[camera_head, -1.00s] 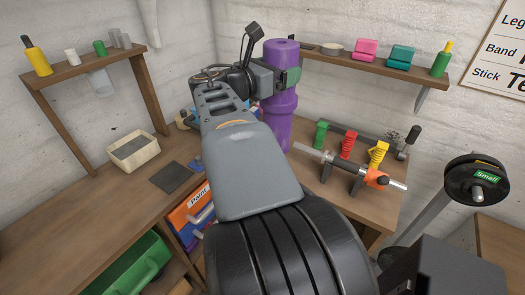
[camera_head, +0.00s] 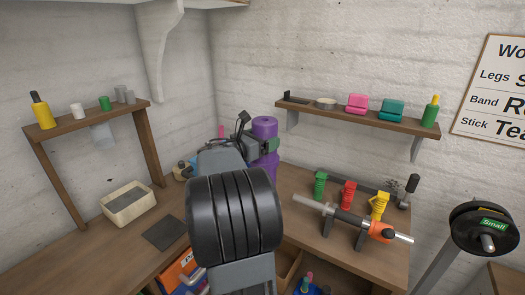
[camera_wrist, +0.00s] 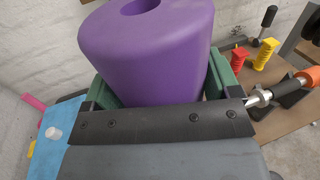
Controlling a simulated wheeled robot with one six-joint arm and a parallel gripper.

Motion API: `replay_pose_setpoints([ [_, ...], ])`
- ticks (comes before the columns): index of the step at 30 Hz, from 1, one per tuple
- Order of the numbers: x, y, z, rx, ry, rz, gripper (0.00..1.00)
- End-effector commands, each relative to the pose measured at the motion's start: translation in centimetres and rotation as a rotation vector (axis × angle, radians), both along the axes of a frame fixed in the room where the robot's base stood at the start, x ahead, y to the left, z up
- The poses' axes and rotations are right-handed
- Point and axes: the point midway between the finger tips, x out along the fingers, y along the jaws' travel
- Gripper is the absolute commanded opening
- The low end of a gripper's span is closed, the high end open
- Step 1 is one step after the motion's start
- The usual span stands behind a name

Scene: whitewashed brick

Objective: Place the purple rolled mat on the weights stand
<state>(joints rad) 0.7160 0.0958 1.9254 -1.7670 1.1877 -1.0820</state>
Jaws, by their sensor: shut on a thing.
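The purple rolled mat (camera_head: 264,128) stands roughly upright in my gripper (camera_head: 268,146), in the corner at the back of the bench. In the wrist view the mat (camera_wrist: 150,55) fills the space between the green jaw pads of my gripper (camera_wrist: 162,88), which is shut on it. A hollow shows in its top end. My arm hides part of its lower length in the head view, so I cannot tell whether it touches the bench. A stand with black weight plates (camera_head: 485,229) and a green "Small" label is at the far right, well apart from the mat.
A bench (camera_head: 290,185) carries a bar on a rack (camera_head: 340,221) and red, green and yellow grips. A wall shelf (camera_head: 360,117) holds pink and teal blocks. A small wooden shelf (camera_head: 88,120) with bottles and a cream tray (camera_head: 129,204) are at left.

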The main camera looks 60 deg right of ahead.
Motion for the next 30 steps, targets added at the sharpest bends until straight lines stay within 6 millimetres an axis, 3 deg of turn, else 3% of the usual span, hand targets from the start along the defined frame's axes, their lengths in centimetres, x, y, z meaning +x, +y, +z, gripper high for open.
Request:
replay_pose_setpoints([
  [10, 1.1, -1.3, -1.9, -0.002, 0.001, -0.001, 0.24],
  [18, 1.2, -1.4, -4.9, -0.002, 0.002, -0.001, 0.24],
  [30, 1.2, -1.4, -5.3, -0.002, -0.001, -0.001, 0.24],
])
